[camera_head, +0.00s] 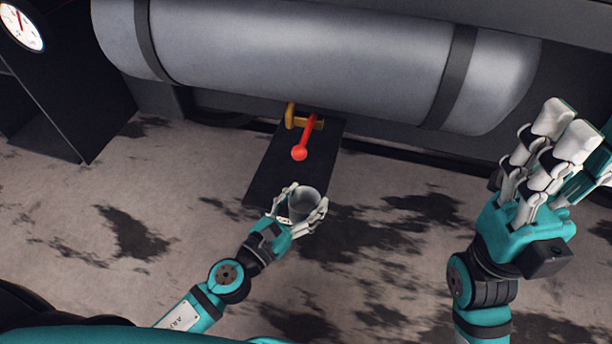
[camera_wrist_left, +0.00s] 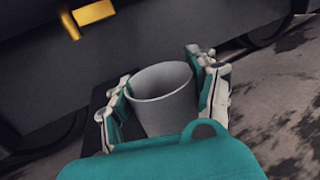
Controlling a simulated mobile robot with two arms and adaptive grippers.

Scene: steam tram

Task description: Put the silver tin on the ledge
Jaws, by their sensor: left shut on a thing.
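The silver tin (camera_head: 304,205) is an open-topped grey cup held between the fingers of my left gripper (camera_head: 301,212). In the left wrist view the tin (camera_wrist_left: 163,100) sits with its mouth facing up, slightly tilted, between the two finger pairs (camera_wrist_left: 163,98). In the head view it overlaps the lower right edge of a flat black plate (camera_head: 275,165); whether it touches the plate I cannot tell. I cannot tell for certain which surface is the ledge. My right gripper (camera_head: 565,145) is at the right, fingers raised and spread, with nothing visible in it.
A red-knobbed lever (camera_head: 299,153) and a yellow bracket (camera_head: 291,117) stand at the plate's far end. A large grey cylinder (camera_head: 300,50) with dark bands spans the back. A gauge (camera_head: 22,28) is at top left. The stained floor (camera_head: 190,200) is clear to the left.

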